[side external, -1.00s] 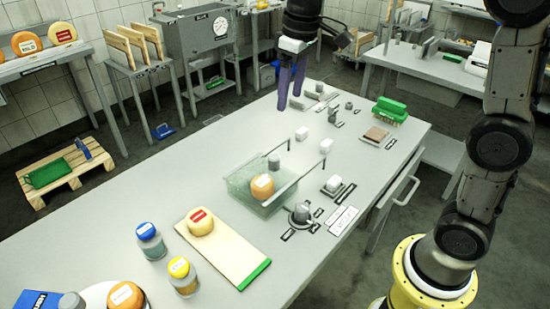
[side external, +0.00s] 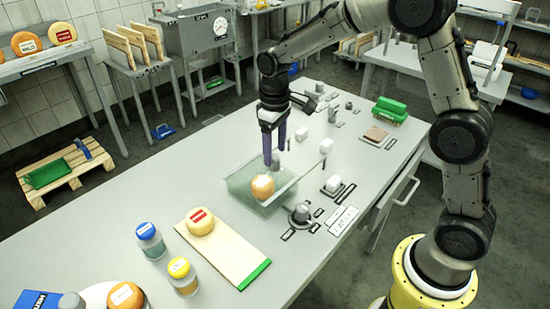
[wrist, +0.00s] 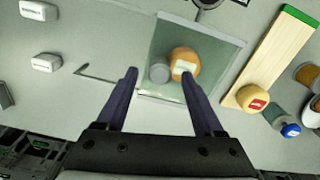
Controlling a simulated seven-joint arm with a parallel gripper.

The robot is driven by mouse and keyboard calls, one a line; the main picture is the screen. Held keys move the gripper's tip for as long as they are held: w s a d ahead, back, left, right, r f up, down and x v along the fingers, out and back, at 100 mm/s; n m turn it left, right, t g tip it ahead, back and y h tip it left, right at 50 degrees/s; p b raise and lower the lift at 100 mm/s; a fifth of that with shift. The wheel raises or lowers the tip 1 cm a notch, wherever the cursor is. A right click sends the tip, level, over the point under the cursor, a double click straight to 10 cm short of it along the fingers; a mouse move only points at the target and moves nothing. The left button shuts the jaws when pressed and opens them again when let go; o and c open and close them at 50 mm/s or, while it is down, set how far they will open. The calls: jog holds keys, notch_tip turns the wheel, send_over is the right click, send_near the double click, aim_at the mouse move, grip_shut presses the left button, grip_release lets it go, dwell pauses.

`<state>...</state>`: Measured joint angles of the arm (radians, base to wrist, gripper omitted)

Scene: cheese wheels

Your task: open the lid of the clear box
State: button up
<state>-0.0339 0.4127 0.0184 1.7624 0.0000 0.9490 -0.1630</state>
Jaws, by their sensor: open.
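The clear box (side external: 236,187) stands on the table with an orange cheese wheel (side external: 262,187) inside it. A grey knob (side external: 275,165) shows at the far side of the box top; I cannot make out the clear lid's edges. In the wrist view the box (wrist: 222,45), the cheese wheel (wrist: 185,64) and the knob (wrist: 158,73) all show. My gripper (side external: 274,156) points down over the knob with its purple fingers open. In the wrist view the knob appears between the fingertips (wrist: 160,74); I cannot tell whether they touch it.
A wooden board (side external: 224,249) with a cheese wheel (side external: 200,222) lies left of the box, beside jars (side external: 183,277). White blocks (side external: 301,134) and a grey knob fixture (side external: 300,213) stand nearby. Thin rails (wrist: 98,78) extend from the box.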

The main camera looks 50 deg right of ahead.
aim_at(275, 157)
jog(key=shift+f, duration=1.65)
grip_shut()
